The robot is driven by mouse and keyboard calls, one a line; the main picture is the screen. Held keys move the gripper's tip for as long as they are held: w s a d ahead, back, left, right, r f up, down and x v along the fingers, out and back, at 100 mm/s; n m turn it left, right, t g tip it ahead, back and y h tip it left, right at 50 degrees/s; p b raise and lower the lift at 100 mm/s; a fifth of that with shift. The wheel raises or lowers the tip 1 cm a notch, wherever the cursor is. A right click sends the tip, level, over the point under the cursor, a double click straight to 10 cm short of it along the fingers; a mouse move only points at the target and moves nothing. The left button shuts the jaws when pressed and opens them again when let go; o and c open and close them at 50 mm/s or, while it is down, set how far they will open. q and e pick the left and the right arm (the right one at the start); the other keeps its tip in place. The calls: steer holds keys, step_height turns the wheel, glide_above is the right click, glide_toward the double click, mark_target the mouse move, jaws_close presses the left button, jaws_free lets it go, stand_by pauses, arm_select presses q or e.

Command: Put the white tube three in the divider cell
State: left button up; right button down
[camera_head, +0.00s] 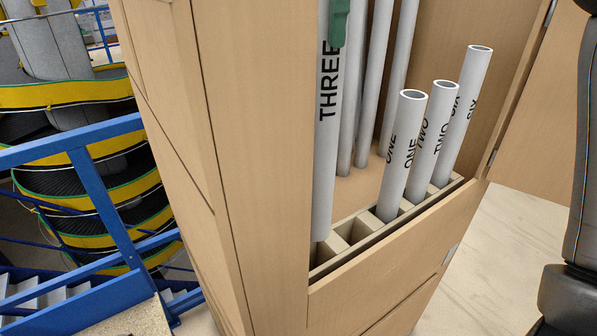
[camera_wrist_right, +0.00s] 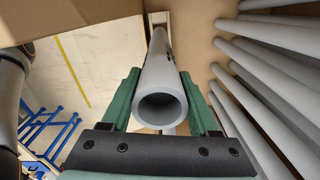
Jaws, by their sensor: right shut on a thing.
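The white tube three (camera_head: 326,150), marked THREE, stands nearly upright at the left of the box opening. My right gripper (camera_head: 338,22) is shut on it near the top of the head view; the wrist view looks along the tube (camera_wrist_right: 162,98) between the green fingers (camera_wrist_right: 158,82). The tube's lower end is at the left end of the divider (camera_head: 375,238); I cannot tell whether it is inside a cell or just above. Empty cells show beside it. My left gripper is not in view.
Tubes ONE (camera_head: 402,150), TWO (camera_head: 432,135) and SIX (camera_head: 467,115) stand in divider cells to the right. Several plain tubes (camera_head: 378,75) lean behind. The wooden box's side panel (camera_head: 250,150) is close on the left. A blue railing (camera_head: 105,210) and spiral conveyor (camera_head: 90,145) are beyond.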

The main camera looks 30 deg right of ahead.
steer(key=shift+w+f, duration=0.1)
steer(key=shift+w, duration=0.15)
steer(key=shift+f, duration=0.25)
glide_above(319, 147)
steer(key=w+d, duration=0.2)
steer(key=f, duration=0.9)
steer(key=shift+a, duration=0.25)
step_height(319, 147, down, 4)
steer(key=shift+r+b, duration=0.25)
steer(key=shift+b, duration=0.65)
steer(key=shift+f+b, duration=0.35)
steer(key=shift+f, duration=2)
